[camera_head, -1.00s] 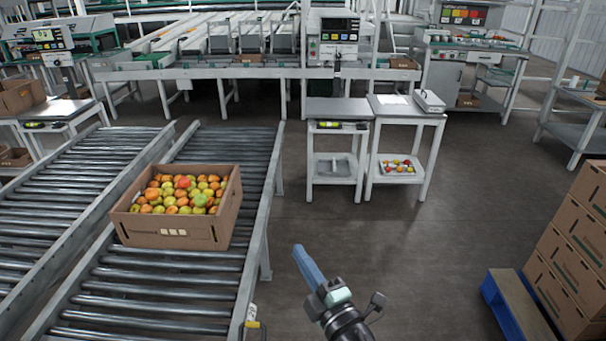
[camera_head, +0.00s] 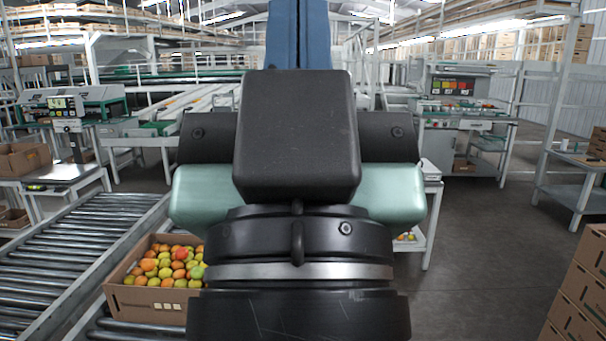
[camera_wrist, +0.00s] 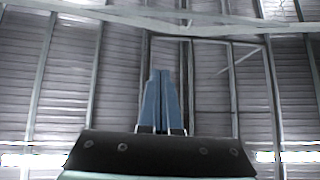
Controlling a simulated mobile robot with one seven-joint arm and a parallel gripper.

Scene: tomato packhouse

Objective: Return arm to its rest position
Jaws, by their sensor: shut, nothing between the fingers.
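My gripper (camera_head: 297,35) stands upright, close in front of the head camera, and fills the middle of that view. Its blue fingers point up and run out of the top of the picture. In the wrist view the two blue fingers (camera_wrist: 164,102) lie side by side, shut and empty, pointing up toward the roof. The black and pale green wrist parts hide the middle of the scene behind them.
A cardboard box of tomatoes (camera_head: 144,303) sits on the roller conveyor (camera_head: 80,240) at lower left, partly hidden by my arm. Stacked cartons (camera_head: 580,285) stand at lower right. A grey machine stand (camera_head: 437,148) is at back right. The floor at right is open.

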